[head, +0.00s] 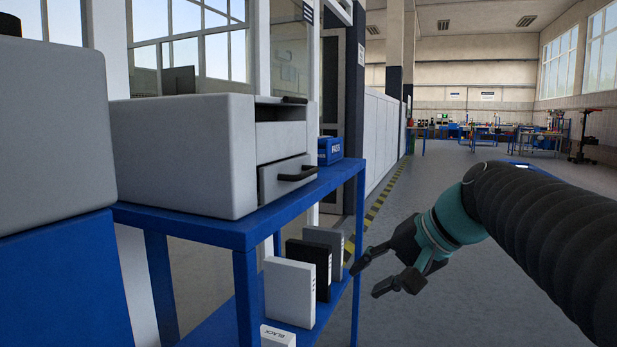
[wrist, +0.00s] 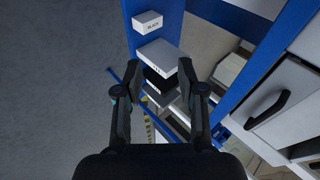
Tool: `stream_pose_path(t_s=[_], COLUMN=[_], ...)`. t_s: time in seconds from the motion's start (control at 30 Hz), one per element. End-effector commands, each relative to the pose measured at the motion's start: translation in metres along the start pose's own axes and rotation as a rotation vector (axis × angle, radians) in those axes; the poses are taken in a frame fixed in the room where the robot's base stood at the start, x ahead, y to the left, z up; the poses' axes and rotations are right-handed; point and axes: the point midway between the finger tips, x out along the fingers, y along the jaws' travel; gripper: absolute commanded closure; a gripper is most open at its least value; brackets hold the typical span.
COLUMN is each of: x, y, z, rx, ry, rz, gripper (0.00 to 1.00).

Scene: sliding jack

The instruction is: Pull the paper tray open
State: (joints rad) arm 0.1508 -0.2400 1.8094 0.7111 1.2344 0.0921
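The paper tray (head: 287,178) is a grey drawer front low in the printer (head: 183,150), with a dark bar handle (head: 298,174). It looks shut or nearly so. In the wrist view the handle (wrist: 267,107) shows at the right on the light tray front (wrist: 290,118). My gripper (head: 368,279) is open and empty, in front of the blue table and lower than the handle, to its right in the head view. In the wrist view my gripper (wrist: 160,78) has its fingers spread apart, with the handle off to the right, not between them.
The printer stands on a blue table (head: 241,234). On its lower shelf are white (head: 289,293), black (head: 309,266) and grey (head: 325,243) upright boxes and a small white box (head: 277,336). A blue box (head: 329,149) sits behind the printer. The floor (head: 430,190) to the right is open.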

Motion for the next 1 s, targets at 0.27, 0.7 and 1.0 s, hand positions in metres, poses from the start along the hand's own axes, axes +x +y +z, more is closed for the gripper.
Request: stream_pose_path(t_s=[0.27,0.7,1.0], x=[-0.022,-0.049,-0.013], y=[-0.087,-0.129,-0.156], z=[-0.104,-0.159,-0.151], rx=[0.118,0.124,0.122], ry=[-0.101,-0.184,-0.186], rz=[-0.366,-0.616,-0.616], gripper=[0.61,0.61,0.61])
